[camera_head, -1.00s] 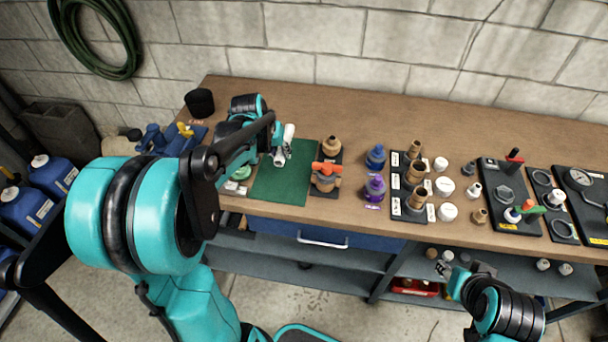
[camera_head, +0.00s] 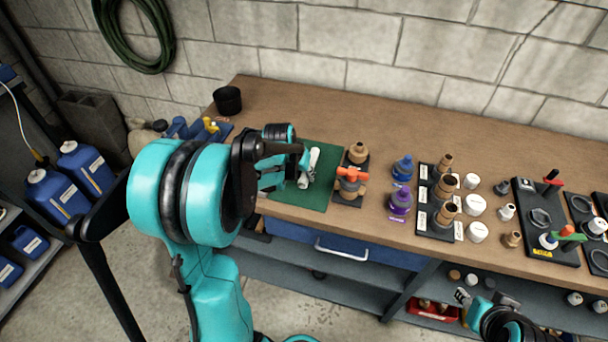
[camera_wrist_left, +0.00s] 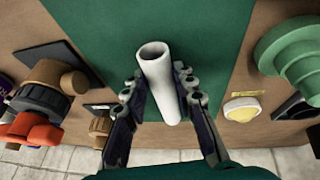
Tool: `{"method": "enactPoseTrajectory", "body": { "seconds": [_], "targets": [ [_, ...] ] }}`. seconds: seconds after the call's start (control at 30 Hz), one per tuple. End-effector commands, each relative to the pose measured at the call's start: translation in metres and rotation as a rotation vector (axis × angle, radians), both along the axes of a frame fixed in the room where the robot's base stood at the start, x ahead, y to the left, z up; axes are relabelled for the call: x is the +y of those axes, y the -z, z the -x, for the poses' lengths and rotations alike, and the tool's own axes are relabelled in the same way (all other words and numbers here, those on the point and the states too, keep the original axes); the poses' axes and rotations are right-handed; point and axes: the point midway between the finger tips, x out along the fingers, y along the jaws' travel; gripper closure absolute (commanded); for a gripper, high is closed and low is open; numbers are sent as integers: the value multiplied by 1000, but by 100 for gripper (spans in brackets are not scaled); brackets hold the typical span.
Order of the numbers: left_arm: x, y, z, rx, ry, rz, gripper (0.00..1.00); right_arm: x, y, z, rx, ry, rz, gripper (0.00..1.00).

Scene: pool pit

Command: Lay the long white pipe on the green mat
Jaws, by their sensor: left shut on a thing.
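The long white pipe (camera_wrist_left: 158,85) lies between the fingers of my left gripper (camera_wrist_left: 160,95) in the left wrist view, its open end pointing away from the wrist. My left gripper is shut on it, over the green mat (camera_wrist_left: 210,25). In the head view the white pipe (camera_head: 309,167) shows above the mat (camera_head: 325,190), partly hidden by my left arm. I cannot tell whether the pipe touches the mat. My right gripper (camera_head: 463,297) shows small at the lower right, below the bench edge; its finger opening is too small to tell.
A brown fitting with an orange handle (camera_head: 352,180) stands just right of the mat. Blue and purple bottles (camera_head: 401,200) and a rack of brass fittings (camera_head: 425,220) stand farther right. A black cup (camera_head: 228,100) is at the back left. The bench's back strip is clear.

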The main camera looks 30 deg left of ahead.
Motion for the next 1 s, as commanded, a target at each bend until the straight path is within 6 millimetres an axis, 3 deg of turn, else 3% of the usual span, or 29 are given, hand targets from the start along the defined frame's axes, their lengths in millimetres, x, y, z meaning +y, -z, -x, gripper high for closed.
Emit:
{"method": "enactPoseTrajectory", "body": {
  "seconds": [0.03,0.07,0.13,0.63,1.0],
  "targets": [
    [0,3,0,0,0,0,100,0,3,0,0,0,0,60],
    [0,3,0,0,0,0,69,0,2,0,0,0,0,60],
    [0,2,0,0,0,0,53,0,2,0,0,0,0,60],
    [0,-5,0,0,0,0,53,0,-4,0,0,0,0,60],
    [3,-76,31,0,-2,1,53,0,-35,0,0,0,0,60]
  ]
}}
